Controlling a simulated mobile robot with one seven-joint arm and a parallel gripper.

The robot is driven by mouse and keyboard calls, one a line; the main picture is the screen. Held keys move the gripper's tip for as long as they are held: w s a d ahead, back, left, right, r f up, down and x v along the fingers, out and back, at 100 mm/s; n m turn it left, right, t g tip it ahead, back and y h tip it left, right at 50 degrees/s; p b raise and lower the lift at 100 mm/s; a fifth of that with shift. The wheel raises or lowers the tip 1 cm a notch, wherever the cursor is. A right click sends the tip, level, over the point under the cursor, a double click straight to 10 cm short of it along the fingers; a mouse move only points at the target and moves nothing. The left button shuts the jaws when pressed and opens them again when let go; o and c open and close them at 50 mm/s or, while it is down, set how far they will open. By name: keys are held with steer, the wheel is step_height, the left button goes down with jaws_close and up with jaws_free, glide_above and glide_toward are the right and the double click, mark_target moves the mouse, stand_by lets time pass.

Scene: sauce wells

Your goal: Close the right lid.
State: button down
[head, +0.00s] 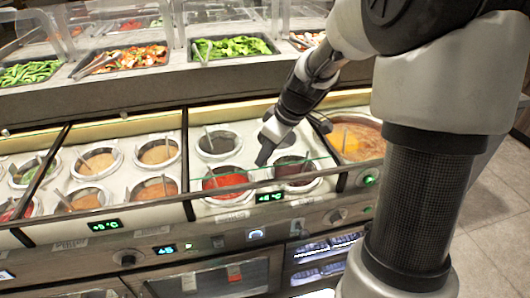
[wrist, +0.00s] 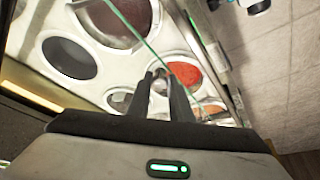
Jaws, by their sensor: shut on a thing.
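The right lid is a clear glass pane whose thin green edge (head: 225,175) runs across the front row of wells in the head view. The green edge (wrist: 145,42) also crosses the wrist view diagonally to the fingertips. My gripper (head: 262,161) reaches down from the upper right and is shut on the lid's edge near its middle. In the wrist view my gripper's fingers (wrist: 158,76) are close together at this edge. Under the pane are a red sauce well (head: 226,179) and a dark sauce well (head: 296,169). The lid's exact height above the wells is hard to tell.
A large round orange soup well (head: 356,142) is at the right. More sauce wells (head: 97,160) with ladles are at the left. Ladle handles stick up from the wells. Behind is a raised shelf with a tray of greens (head: 232,47). Tiled floor (head: 495,220) is at the right.

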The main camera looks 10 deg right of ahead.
steer(key=c, duration=1.6)
jaws_free()
steer(key=p+v, duration=0.3)
steer(key=v, duration=1.4)
steer(key=shift+d+r, duration=0.1)
steer(key=shift+r, duration=0.15)
steer(key=shift+c, duration=0.2)
